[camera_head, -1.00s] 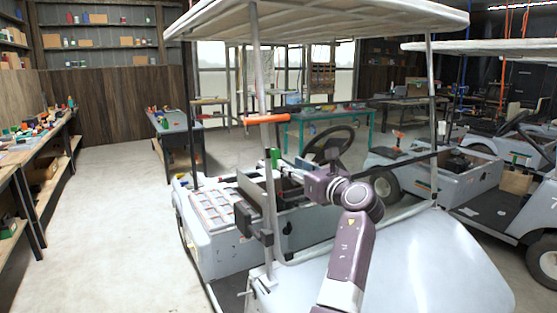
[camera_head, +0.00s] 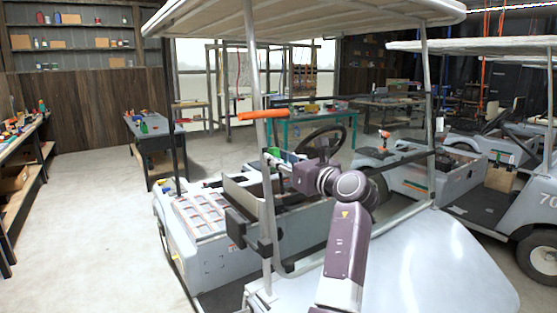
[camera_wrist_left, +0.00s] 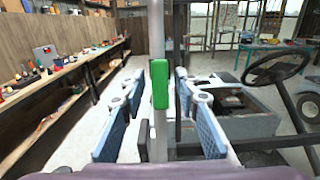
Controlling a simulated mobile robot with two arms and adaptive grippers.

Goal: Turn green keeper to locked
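The green keeper (camera_head: 273,152) is on the cart's front roof post (camera_head: 265,200), below an orange handle (camera_head: 263,114). In the left wrist view the green keeper (camera_wrist_left: 159,84) stands upright on the pale post, directly ahead. My left gripper (camera_head: 276,161) is at the post, close to the keeper. In the wrist view its blue-padded fingers (camera_wrist_left: 159,100) are spread on either side of the post and keeper, with gaps on both sides. It is open and holds nothing. Contact with the keeper cannot be seen. My right gripper is in neither view.
The cart's white roof (camera_head: 300,22) is above and its steering wheel (camera_head: 320,143) is to the right of the post. A dark bracket (camera_head: 240,228) sits lower on the post. Other carts (camera_head: 440,180) stand at the right. The floor at left (camera_head: 90,215) is clear.

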